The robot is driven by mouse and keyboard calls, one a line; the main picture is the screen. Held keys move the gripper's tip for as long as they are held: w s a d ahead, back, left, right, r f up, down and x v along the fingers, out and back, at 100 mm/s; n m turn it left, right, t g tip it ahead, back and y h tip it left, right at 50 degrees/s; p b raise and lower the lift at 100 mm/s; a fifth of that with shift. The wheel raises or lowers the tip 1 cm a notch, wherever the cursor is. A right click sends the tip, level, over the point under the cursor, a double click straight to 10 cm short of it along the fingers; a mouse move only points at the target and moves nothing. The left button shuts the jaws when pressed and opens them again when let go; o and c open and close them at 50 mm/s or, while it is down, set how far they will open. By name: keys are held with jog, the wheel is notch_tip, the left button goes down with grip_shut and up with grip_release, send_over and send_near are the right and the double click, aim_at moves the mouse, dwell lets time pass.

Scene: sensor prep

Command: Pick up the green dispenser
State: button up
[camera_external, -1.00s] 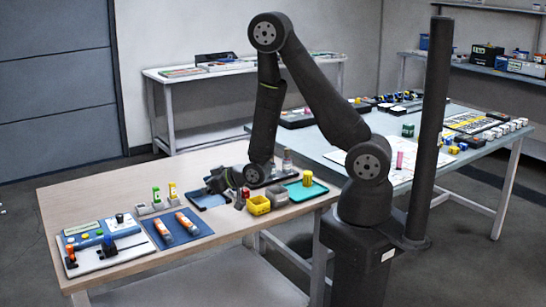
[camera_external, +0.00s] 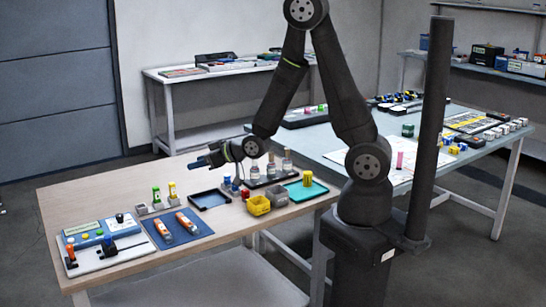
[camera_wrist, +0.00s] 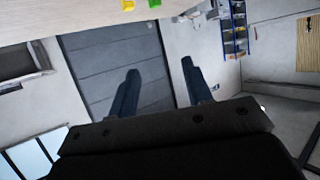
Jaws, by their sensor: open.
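A small green dispenser (camera_external: 156,194) stands upright in a grey holder (camera_external: 157,206) on the wooden table, left of a similar yellow one (camera_external: 172,189). My gripper (camera_external: 194,164) is raised above the back of the wooden table, pointing left, right of and higher than the green dispenser. In the wrist view my gripper (camera_wrist: 160,68) has its two fingers apart with nothing between them.
A blue mat (camera_external: 178,238) with orange-and-white tools lies in front. A black rack with bottles (camera_external: 270,172), yellow bins (camera_external: 259,206) and a teal tray (camera_external: 306,194) stand to the right.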

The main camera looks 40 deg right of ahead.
notch_tip(320, 180, up, 8)
jog(key=n+g+h, duration=0.6)
jog(key=n+g, duration=0.3)
send_over(156, 187)
jog(key=x, duration=0.2)
jog(key=r+n+g+h, duration=0.2)
notch_tip(156, 187, down, 17)
jog(key=shift+w+f, duration=0.1)
jog(key=shift+w, duration=0.05)
jog(key=shift+s+f, duration=0.2)
jog(key=shift+f, duration=1.1)
jog(key=shift+s+f, duration=0.15)
jog(key=shift+f, duration=1.15)
grip_shut()
